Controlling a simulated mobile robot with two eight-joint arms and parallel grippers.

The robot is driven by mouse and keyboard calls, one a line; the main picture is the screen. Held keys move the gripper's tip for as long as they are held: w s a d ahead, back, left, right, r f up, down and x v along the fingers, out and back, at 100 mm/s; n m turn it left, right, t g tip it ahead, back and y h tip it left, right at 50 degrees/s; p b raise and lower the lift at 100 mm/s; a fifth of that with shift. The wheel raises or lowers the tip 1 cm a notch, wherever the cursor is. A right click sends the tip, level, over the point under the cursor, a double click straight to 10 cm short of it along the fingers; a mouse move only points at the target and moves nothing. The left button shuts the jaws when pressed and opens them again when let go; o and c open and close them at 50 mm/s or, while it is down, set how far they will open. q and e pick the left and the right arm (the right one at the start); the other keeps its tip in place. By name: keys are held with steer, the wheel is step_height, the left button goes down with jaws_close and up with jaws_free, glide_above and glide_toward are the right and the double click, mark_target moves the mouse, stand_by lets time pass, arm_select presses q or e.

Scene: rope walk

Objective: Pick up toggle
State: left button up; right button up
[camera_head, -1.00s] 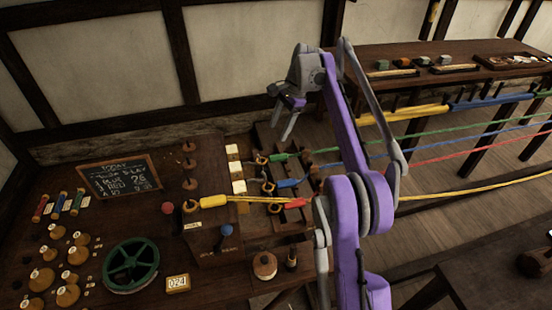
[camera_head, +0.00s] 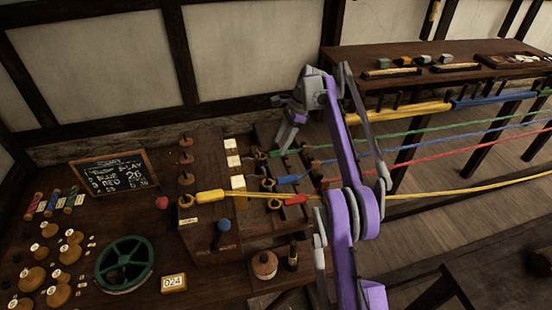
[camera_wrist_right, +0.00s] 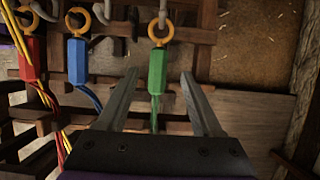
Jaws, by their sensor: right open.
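Several coloured toggles with ring ends sit on strands. The green toggle (camera_head: 276,154) is at the back of the rack; it also shows in the right wrist view (camera_wrist_right: 157,72), its yellow ring up on a grey hook. The blue toggle (camera_head: 290,179) and red toggle (camera_head: 296,199) are in front of it, and both show left of it in the wrist view (camera_wrist_right: 77,61) (camera_wrist_right: 29,58). A yellow toggle (camera_head: 211,196) lies further left. My right gripper (camera_wrist_right: 159,76) is open, its fingers pointing down at the green toggle, which appears between them, not gripped. My left gripper is not in view.
Taut strands run right past my arm. A long table (camera_head: 440,75) stands against the back wall.

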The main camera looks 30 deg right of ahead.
mark_target(278, 151)
steer(key=x, duration=0.3)
steer(key=shift+s+a+f+b, duration=0.15)
steer(key=shift+s+b, duration=0.05)
steer(key=shift+b, duration=0.2)
steer(key=shift+w, duration=0.1)
steer(key=shift+c, duration=0.2)
jaws_close()
